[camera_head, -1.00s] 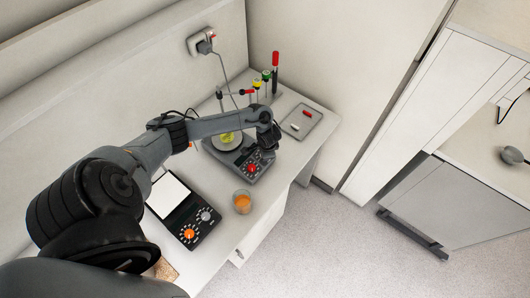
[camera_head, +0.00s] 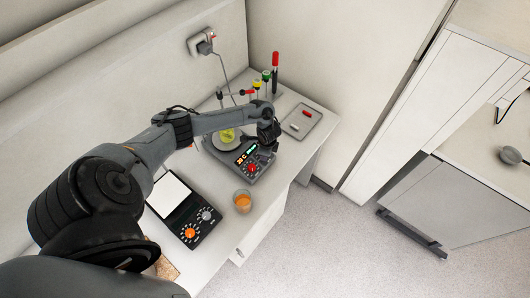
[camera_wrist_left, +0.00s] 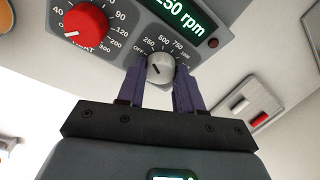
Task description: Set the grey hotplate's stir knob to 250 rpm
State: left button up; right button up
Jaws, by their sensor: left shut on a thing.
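The grey hotplate (camera_head: 236,172) stands on the bench, with a lit display and a red heat knob (camera_head: 252,169). In the left wrist view, the small grey stir knob (camera_wrist_left: 160,69) sits between the fingertips of my left gripper (camera_wrist_left: 160,82), which is shut on it. The knob's dark pointer mark points up-left, towards the 250 label. The green display (camera_wrist_left: 178,14) reads "50 rpm" with its leading digit cut at the frame edge. The red heat knob (camera_wrist_left: 86,24) is left of the gripper. In the head view, my left gripper (camera_head: 268,142) hides the stir knob.
A flask with yellow liquid (camera_head: 227,135) is on the hotplate. A black device with a white plate (camera_head: 173,196) is at left. A tray (camera_head: 301,121) lies beyond the hotplate, near coloured-cap vials.

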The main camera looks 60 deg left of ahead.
pick_arm(q)
jog(key=o, duration=1)
jog(key=shift+o, duration=0.2)
jog(key=shift+r, duration=0.1)
notch_tip(320, 180, up, 10)
jog(key=d+p, duration=0.2)
jog(key=shift+r, duration=0.25)
